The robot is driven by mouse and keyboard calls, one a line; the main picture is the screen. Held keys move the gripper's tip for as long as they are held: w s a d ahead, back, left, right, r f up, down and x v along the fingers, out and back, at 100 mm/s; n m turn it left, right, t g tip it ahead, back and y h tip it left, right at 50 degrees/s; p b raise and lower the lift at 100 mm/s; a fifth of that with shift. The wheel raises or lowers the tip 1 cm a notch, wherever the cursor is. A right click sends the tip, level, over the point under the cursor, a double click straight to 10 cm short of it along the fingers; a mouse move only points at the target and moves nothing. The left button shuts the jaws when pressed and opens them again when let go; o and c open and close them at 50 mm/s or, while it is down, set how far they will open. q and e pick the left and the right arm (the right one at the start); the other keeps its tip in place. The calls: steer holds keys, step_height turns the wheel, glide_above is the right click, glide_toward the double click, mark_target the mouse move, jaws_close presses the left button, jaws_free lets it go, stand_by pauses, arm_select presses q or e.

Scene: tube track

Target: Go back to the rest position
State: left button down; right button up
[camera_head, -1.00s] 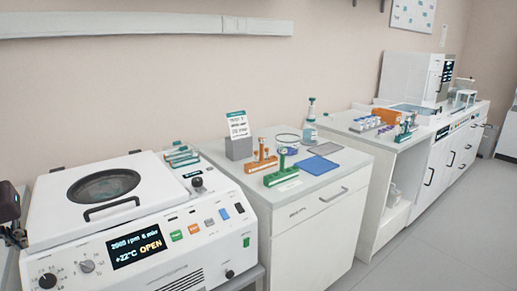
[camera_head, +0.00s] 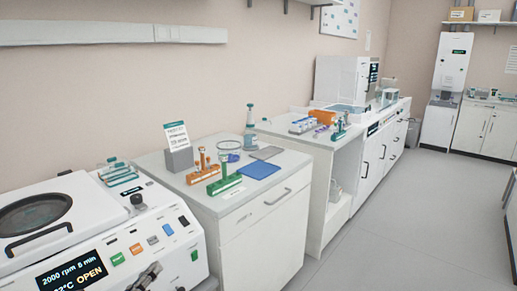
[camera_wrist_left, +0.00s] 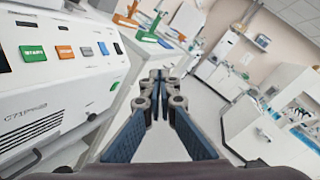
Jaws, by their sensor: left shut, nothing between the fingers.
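My left gripper (camera_head: 146,275) shows small and dark at the bottom of the head view, in front of the centrifuge's control panel. In the left wrist view its blue-padded fingers (camera_wrist_left: 156,80) meet at the tips, with nothing between them. The white centrifuge (camera_head: 85,225) is at lower left, its display reading OPEN. Its front panel (camera_wrist_left: 50,100) also fills the left of the wrist view. I cannot tell how far the gripper is from it. My right gripper is not in view.
A white cabinet (camera_head: 255,235) right of the centrifuge carries an orange rack (camera_head: 203,175), a green rack (camera_head: 224,185) and a blue mat (camera_head: 259,170). More counters continue along the wall. The grey floor (camera_head: 400,220) at right is clear.

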arm_select(q)
steer(key=s+a+f+n+g+y, duration=0.2)
steer(key=s+f+n+y, duration=0.2)
steer(key=f+n, duration=0.45)
steer(key=s+a+f+n+g+y, duration=0.25)
steer(key=s+f+n, duration=0.25)
steer(key=n, duration=0.6)
steer(key=s+d+f+n+g+h, duration=0.1)
steer(key=s+d+f+n+g, duration=0.4)
steer(key=s, duration=0.5)
steer(key=s+d+f+n+g+h, duration=0.1)
steer(key=s+d+f+n+g, duration=0.4)
steer(key=s, duration=0.5)
steer(key=s+a+f+x, duration=0.1)
steer(key=s+x, duration=0.1)
steer(key=x, duration=1)
steer(key=s+a+x, duration=0.2)
steer(key=s+x, duration=0.1)
steer(key=x, duration=0.9)
steer(key=s+a+f+g, duration=0.1)
steer(key=s+a+f, duration=0.2)
steer(key=s+f, duration=1.5)
steer(key=shift+f+y, duration=0.35)
steer(key=c, duration=2.7)
jaws_free()
steer(key=shift+n, duration=0.25)
